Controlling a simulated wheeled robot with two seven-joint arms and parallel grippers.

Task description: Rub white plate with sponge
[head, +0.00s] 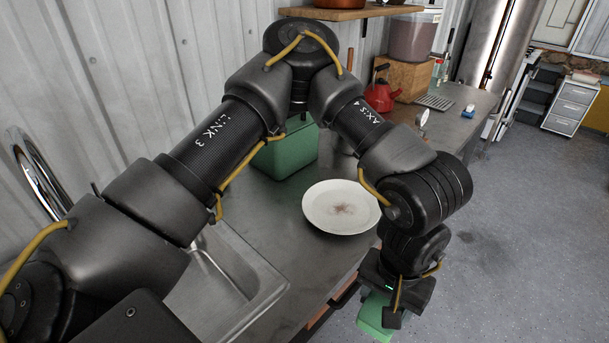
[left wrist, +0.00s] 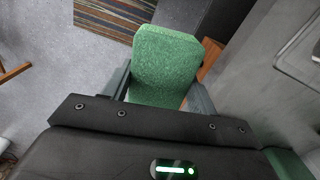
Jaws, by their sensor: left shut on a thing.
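A white plate (head: 341,207) lies flat on the metal counter, with a reddish-brown stain in its middle. My left gripper (head: 388,307) is past the counter's front edge, to the right of the plate and nearer to me. It is shut on a green sponge (head: 374,318), which hangs below it, apart from the plate. In the left wrist view the sponge (left wrist: 166,65) sits between the two fingers (left wrist: 160,90), with floor beneath it. My right gripper is in neither view.
A metal sink (head: 215,285) is set in the counter at the lower left. A green box (head: 285,152) stands behind the plate, partly hidden by my arm. A red kettle (head: 380,96) and a small blue item (head: 468,111) are farther back. Open floor (head: 520,230) lies to the right.

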